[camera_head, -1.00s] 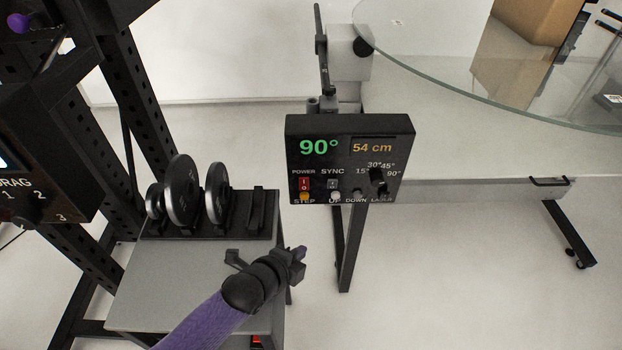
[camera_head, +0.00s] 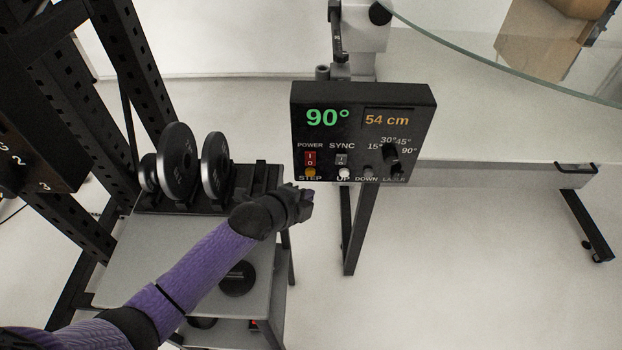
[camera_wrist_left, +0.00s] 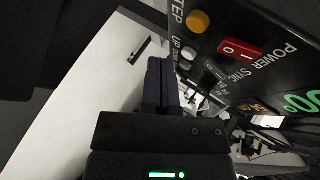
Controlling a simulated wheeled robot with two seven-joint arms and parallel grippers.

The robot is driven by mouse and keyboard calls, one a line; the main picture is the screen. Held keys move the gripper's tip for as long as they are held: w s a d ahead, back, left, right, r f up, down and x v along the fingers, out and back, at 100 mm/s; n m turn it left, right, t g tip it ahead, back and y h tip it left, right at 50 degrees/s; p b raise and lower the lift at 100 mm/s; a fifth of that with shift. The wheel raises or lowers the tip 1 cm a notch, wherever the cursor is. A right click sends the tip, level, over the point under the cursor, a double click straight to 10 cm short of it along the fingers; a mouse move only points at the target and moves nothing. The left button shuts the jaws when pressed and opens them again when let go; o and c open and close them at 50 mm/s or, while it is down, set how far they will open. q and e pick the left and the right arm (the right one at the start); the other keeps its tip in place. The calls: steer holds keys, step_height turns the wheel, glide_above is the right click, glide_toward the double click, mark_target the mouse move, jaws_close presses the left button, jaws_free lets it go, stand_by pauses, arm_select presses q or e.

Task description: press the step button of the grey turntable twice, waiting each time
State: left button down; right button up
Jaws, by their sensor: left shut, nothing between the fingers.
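The black control box (camera_head: 362,133) shows 90° in green and 54 cm in orange. Its orange step button (camera_head: 310,172) is at the lower left, under the red power switch; the button also shows at the top of the left wrist view (camera_wrist_left: 198,21). My left gripper (camera_head: 303,197) is shut and empty, just below the box's lower left corner, near the step button. In the left wrist view the fingers (camera_wrist_left: 162,82) lie beside the panel, apart from the orange button. My right gripper is not in view.
A grey cart with round black weights (camera_head: 178,160) in a rack stands left of the box, under my left arm. A black perforated frame (camera_head: 130,75) rises at the left. A cardboard box (camera_head: 540,40) shows at the upper right.

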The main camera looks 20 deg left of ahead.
mark_target(310, 172)
arm_select(q)
steer(key=shift+w+a+b, duration=0.2)
steer(key=shift+w+b, duration=0.1)
steer(key=shift+w, duration=0.35)
steer(key=shift+w+a+b, duration=0.15)
steer(key=shift+w+b, duration=0.1)
steer(key=shift+w, duration=0.35)
stand_by(0.4)
stand_by(0.6)
steer(key=shift+w, duration=0.1)
steer(key=shift+w+a, duration=0.15)
steer(key=shift+w, duration=0.15)
steer(key=shift+w, duration=0.1)
